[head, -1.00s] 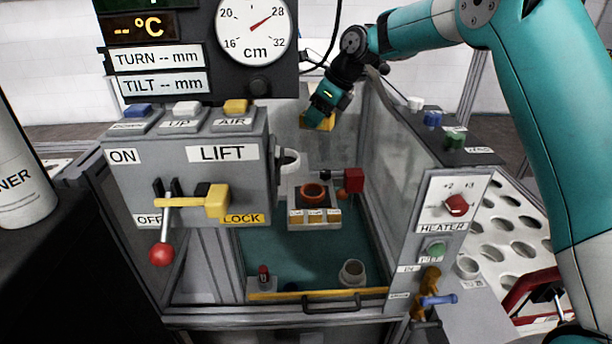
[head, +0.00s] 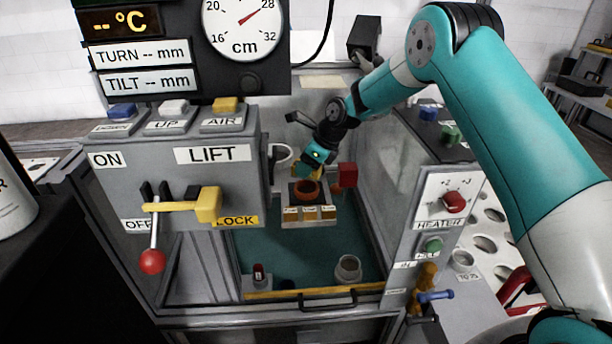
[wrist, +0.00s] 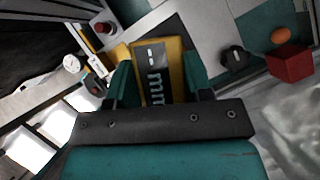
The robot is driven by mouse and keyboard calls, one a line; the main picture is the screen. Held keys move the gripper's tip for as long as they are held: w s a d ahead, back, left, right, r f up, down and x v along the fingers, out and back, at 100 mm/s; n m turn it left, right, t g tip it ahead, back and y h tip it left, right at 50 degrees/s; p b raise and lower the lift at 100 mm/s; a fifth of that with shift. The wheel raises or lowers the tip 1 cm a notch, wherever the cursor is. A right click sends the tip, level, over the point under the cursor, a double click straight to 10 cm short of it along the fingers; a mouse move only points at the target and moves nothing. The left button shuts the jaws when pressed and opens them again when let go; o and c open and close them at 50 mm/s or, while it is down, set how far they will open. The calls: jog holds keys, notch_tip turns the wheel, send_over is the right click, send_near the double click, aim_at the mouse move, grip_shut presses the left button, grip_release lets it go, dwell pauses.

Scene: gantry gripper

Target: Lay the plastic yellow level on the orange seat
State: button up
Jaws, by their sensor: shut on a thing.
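The yellow level (wrist: 168,72), with a dark face marked "mm", is held between the fingers of my gripper (wrist: 155,85) in the wrist view. In the head view my gripper (head: 317,168) is inside the enclosure, shut on the level (head: 316,173), only a small yellow part of which shows. Whether the level touches the seat cannot be told. In the wrist view I cannot make out the seat.
A red block (head: 347,175) stands close right of the seat. The LIFT panel (head: 190,165) is at left and the heater panel (head: 440,200) at right. The teal floor between is clear.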

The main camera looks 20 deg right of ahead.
jog(key=shift+f, duration=1.9)
jog(key=o, duration=1.1)
jog(key=v, duration=1.2)
jog(key=shift+b, duration=0.35)
